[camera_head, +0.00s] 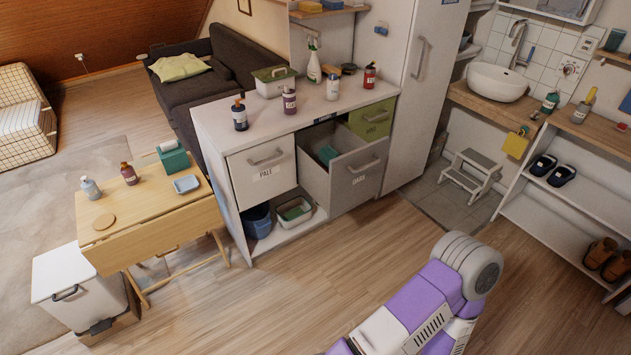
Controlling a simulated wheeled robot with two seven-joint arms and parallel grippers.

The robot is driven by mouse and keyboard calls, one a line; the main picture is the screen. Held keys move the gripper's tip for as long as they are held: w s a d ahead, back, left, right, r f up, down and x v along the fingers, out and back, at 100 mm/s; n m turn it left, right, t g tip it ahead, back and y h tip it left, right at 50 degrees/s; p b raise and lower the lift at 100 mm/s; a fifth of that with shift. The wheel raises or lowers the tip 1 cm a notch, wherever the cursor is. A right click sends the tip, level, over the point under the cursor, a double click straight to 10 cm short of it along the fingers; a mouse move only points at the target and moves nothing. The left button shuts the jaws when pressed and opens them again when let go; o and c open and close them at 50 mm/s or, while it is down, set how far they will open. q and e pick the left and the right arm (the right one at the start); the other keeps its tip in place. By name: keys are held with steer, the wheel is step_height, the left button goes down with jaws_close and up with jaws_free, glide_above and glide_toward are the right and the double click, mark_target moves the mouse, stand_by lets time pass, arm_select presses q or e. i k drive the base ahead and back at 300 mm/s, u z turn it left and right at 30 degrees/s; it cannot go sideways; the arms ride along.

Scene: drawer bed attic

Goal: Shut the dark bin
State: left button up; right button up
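The dark bin (345,186) is a grey drawer-like bin in the white cabinet, with a label that seems to read DARK and a bar handle (363,165) on its front. It stands pulled out, and its open top shows a teal-green item (328,154) inside. Neither of my grippers is in view. A purple and white link of my arm with a grey round joint shows at the bottom right, apart from the bin.
The PALE bin (262,172) and green bin (372,119) beside it look closed. Bottles stand on the cabinet top (330,112). A wooden folding table (150,222) and white pedal bin (80,285) are at left, a step stool (468,172) at right. The floor before the cabinet is clear.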

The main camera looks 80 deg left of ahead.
mark_target(354, 176)
steer(key=u, duration=2.75)
steer(key=i, duration=1.4)
steer(key=u, duration=0.2)
